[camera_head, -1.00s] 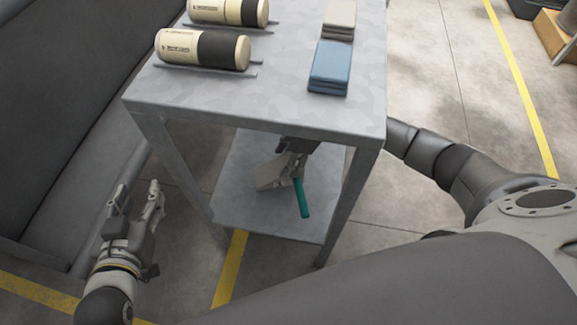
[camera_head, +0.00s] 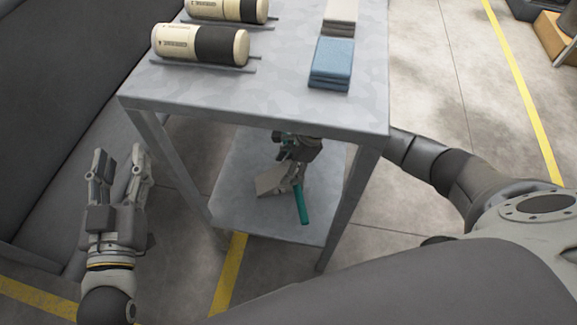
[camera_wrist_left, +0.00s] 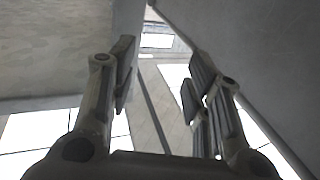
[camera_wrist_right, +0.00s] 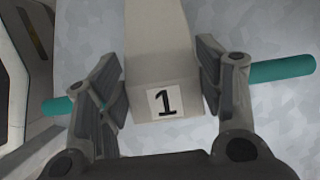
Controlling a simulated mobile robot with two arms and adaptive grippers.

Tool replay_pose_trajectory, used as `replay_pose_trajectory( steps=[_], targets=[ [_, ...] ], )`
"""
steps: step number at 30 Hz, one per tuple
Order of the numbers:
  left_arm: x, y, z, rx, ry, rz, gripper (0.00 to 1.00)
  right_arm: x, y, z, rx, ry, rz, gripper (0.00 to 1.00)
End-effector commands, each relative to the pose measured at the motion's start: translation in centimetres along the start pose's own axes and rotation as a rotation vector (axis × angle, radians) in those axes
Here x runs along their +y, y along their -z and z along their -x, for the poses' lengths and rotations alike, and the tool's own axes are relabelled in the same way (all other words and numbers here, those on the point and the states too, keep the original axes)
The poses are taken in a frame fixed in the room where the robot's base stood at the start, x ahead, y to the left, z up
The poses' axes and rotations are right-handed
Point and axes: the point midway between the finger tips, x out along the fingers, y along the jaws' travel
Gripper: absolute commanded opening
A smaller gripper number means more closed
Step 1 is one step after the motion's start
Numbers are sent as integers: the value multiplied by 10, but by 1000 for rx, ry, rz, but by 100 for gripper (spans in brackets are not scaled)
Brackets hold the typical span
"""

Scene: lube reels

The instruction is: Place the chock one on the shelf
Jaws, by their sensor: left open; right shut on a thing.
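Chock one (camera_wrist_right: 162,62) is a pale grey block with a "1" label and a teal bar (camera_wrist_right: 282,70) sticking out on both sides. In the right wrist view my right gripper (camera_wrist_right: 160,85) is shut on it. In the head view the chock (camera_head: 270,180) and its teal bar (camera_head: 301,204) are over the lower shelf (camera_head: 235,209) of the metal table, under the tabletop. I cannot tell whether the chock touches the shelf. My left gripper (camera_head: 117,160) is open and empty, left of the table; its fingers also show in the left wrist view (camera_wrist_left: 158,85).
The tabletop (camera_head: 200,90) above the shelf holds cream-and-black cylinders (camera_head: 200,44), a blue folded cloth (camera_head: 331,62) and a grey one (camera_head: 341,15). Table legs (camera_head: 350,210) stand at the shelf's corners. A dark grey structure (camera_head: 60,90) is on the left.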

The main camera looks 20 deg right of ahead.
Motion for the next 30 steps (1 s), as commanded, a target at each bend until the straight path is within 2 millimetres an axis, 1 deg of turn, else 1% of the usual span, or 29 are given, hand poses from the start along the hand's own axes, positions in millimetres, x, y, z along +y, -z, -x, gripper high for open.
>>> replay_pose_trajectory(
  steps=[3,4,8,9,20,23,30],
  targets=[
    [0,-3,0,-19,1,0,45,-1,-1,-1,-3,2,0,0],
    [0,-4,0,-22,1,0,45,0,1,-2,-1,0,0,64],
    [0,-4,0,-20,1,0,45,0,1,-2,0,0,0,81],
    [0,-4,0,-20,1,0,45,0,1,-2,0,0,0,83],
    [0,-4,0,-18,1,0,45,0,1,-1,0,0,0,83],
    [0,0,0,-5,1,0,45,0,0,2,1,0,0,83],
    [-5,-33,8,-191,11,-3,45,0,-1,18,-1,0,0,83]
  ],
)
